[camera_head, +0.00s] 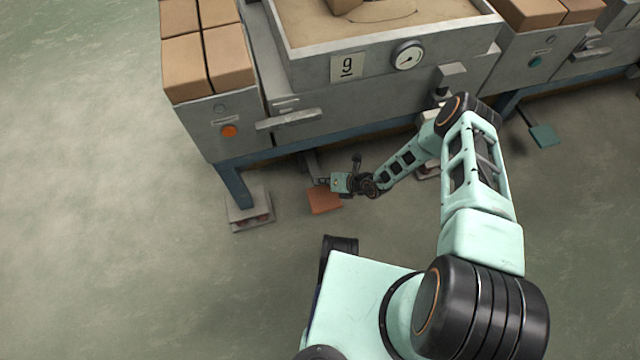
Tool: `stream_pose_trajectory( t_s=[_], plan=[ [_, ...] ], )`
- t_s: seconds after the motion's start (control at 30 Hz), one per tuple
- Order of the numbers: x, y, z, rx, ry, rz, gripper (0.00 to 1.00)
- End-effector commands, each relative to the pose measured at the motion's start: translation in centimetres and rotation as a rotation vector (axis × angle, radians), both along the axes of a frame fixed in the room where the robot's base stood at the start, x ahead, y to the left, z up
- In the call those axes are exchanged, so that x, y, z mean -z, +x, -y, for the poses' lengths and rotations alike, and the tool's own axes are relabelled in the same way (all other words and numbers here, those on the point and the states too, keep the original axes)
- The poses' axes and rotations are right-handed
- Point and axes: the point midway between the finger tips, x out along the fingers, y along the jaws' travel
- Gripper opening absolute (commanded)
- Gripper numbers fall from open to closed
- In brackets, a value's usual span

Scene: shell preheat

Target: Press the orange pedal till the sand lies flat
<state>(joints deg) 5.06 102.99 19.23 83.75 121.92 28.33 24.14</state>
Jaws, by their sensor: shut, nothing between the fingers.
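The orange pedal (325,201) is a small flat plate low under the front of the machine, near the floor. My gripper (324,183) is shut and empty, just above the pedal's back edge in the picture. I cannot tell whether it touches the pedal. The sand (395,29) lies in a grey box (300,72) marked 9 at the top. A curved line or ridge shows on its surface, and a brown block (345,4) sits at the top edge. The far part of the sand is out of the picture.
A round gauge (408,56) is on the box front. An orange button (229,131) and a lever handle (289,119) are on the left. A machine leg stands on a foot block (249,211). A teal pedal (544,135) is at right. Open floor lies left.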

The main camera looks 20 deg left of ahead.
Motion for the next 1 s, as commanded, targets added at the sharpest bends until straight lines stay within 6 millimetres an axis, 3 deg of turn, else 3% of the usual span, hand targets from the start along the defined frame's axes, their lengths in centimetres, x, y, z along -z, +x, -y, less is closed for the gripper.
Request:
stream_pose_trajectory(
  t_s=[0.43,1.0],
  plan=[
    [-4.7,0.2,-0.1,-0.001,0.0,0.001,0.0],
    [-4.8,0.2,-0.1,0.0,0.0,0.0,0.0]
  ],
)
